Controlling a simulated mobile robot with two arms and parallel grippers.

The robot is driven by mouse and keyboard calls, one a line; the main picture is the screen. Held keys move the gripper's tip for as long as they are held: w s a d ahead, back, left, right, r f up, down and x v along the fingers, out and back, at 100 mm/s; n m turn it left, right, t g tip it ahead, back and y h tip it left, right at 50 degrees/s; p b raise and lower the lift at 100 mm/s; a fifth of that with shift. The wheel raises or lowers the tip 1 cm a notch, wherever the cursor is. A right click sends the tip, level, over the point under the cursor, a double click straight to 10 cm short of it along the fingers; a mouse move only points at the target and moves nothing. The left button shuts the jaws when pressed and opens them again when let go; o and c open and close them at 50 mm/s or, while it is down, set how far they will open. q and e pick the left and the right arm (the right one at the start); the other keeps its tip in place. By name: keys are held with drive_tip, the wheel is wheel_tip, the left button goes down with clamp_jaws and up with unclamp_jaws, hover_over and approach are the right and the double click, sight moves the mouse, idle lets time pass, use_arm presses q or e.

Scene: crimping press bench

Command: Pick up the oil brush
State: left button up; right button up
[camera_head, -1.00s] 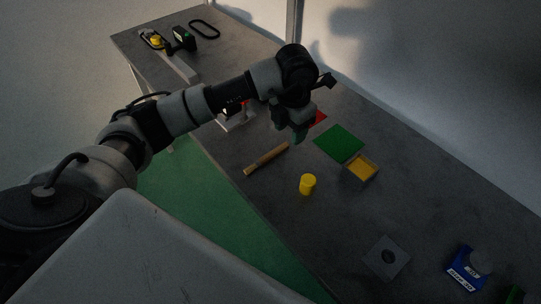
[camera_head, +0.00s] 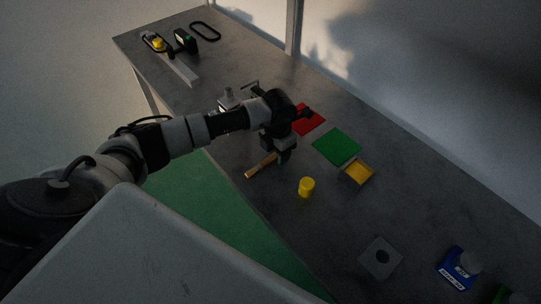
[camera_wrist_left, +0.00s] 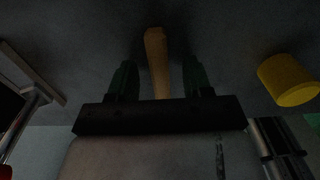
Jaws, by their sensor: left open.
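The oil brush (camera_head: 259,167) lies on the grey bench near its front edge, with a tan wooden handle. My left gripper (camera_head: 283,156) is over the handle end of the brush in the head view and covers part of it. In the left wrist view the handle (camera_wrist_left: 156,58) runs between the two dark green fingers of the open left gripper (camera_wrist_left: 158,80), with a gap on each side. The bristle end is hidden in the wrist view. My right gripper is not in view.
A yellow cylinder (camera_head: 307,187) stands close to the right of the brush. Beyond are a yellow-filled tray (camera_head: 371,183), a green mat (camera_head: 337,146) and a red mat (camera_head: 311,120).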

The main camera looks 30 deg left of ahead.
use_arm(q)
drive_tip(key=shift+f, duration=0.15)
clamp_jaws()
drive_tip(key=shift+r+b, duration=0.35)
drive_tip(key=shift+r, duration=0.25)
wheel_tip(320, 180, up, 2)
drive_tip(key=shift+w+r+b, duration=0.1)
drive_tip(key=shift+r+b, duration=0.1)
drive_tip(key=shift+b, duration=0.35)
drive_tip(key=d+r+b, duration=0.1)
drive_tip(key=d+r, duration=0.2)
drive_tip(key=d, duration=0.3)
drive_tip(key=s+d+r+b, duration=0.1)
drive_tip(key=d+r+b, duration=0.1)
drive_tip(key=d+r, duration=0.2)
drive_tip(key=shift+d+r, duration=0.25)
drive_tip(key=shift+d, duration=0.6)
